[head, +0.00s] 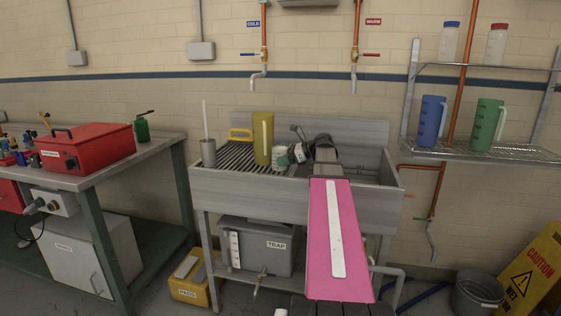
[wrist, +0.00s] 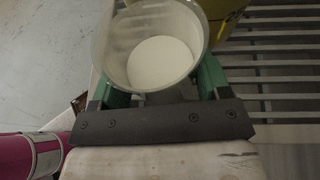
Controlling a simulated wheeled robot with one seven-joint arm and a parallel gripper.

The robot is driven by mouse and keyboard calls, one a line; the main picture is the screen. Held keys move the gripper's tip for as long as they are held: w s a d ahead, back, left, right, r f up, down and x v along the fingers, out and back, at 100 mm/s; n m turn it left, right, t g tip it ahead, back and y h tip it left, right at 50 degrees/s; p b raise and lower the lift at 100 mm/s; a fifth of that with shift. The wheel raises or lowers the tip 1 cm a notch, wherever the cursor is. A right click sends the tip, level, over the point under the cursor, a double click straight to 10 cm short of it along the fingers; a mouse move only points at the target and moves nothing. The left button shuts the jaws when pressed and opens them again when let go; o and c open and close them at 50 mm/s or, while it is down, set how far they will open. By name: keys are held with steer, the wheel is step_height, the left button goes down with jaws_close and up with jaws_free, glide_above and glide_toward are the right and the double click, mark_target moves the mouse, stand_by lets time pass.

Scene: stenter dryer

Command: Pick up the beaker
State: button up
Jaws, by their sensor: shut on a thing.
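The beaker (wrist: 163,58) is a pale, round, open-topped vessel with a white bottom, seen from above in the wrist view. My gripper (wrist: 160,88) has its green fingers on both sides of it and is shut on it. In the head view the beaker (head: 291,156) shows small and pale between the green fingers of my gripper (head: 290,154), over the sink unit just right of the yellow jug (head: 257,150). My pink arm link and dark wrist parts are close to it. I cannot tell whether the beaker still touches the surface below.
The sink unit (head: 250,188) has a ribbed drainboard (head: 225,156) with a metal cup (head: 208,153) holding a rod. Taps hang above. At right, a wire shelf (head: 455,151) holds blue and green jugs. A workbench (head: 160,150) with a red toolbox (head: 85,147) stands left.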

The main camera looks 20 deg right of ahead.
steer(key=shift+r, duration=0.1)
step_height(320, 180, up, 28)
stand_by(0.7)
